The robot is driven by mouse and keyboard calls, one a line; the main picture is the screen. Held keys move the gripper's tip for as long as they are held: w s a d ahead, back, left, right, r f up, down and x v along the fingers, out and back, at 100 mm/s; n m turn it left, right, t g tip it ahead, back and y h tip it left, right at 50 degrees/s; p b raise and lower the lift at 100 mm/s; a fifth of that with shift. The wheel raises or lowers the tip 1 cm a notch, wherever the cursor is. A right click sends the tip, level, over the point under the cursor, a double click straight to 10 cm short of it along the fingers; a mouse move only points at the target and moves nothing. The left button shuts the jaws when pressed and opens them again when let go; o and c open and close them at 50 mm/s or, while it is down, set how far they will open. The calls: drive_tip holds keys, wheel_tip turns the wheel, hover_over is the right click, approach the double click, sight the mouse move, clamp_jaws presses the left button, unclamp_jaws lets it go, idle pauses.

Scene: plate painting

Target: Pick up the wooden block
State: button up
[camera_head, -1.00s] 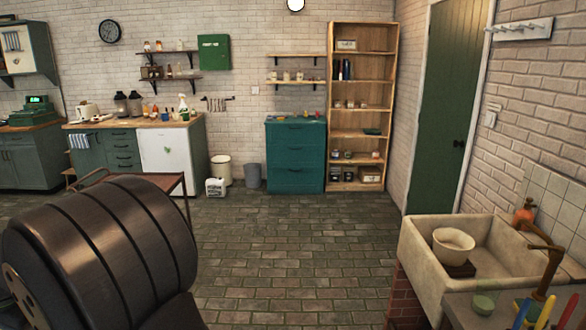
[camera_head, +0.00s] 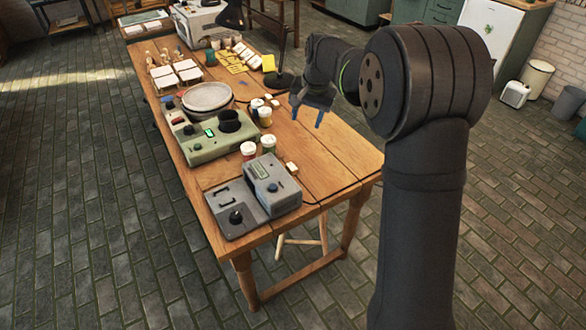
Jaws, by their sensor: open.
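A small pale block (camera_head: 291,168), likely the wooden block, lies on the wooden table (camera_head: 322,182) beside the grey device, near the table's right edge. My gripper (camera_head: 308,116) is open and points down above the table's right side. It looks empty. It is farther back than the block and apart from it.
A grey two-part device (camera_head: 262,190) stands at the near end. Several paint jars (camera_head: 265,116) stand behind the block. A green machine (camera_head: 205,142) with a round plate (camera_head: 207,97) is to the left. A dark lamp (camera_head: 284,80) stands farther back.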

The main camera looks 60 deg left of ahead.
drive_tip(key=a+f+n+h, duration=0.2)
drive_tip(key=a+f+n, duration=0.35)
drive_tip(key=n, duration=0.45)
hover_over(294, 168)
drive_tip(key=shift+h, duration=0.3)
wheel_tip(294, 168, down, 14)
drive_tip(key=shift+d+r, duration=0.15)
drive_tip(key=shift+s+f, duration=0.1)
drive_tip(key=shift+f, duration=2.55)
drive_tip(key=shift+c, duration=0.4)
drive_tip(key=c, duration=1)
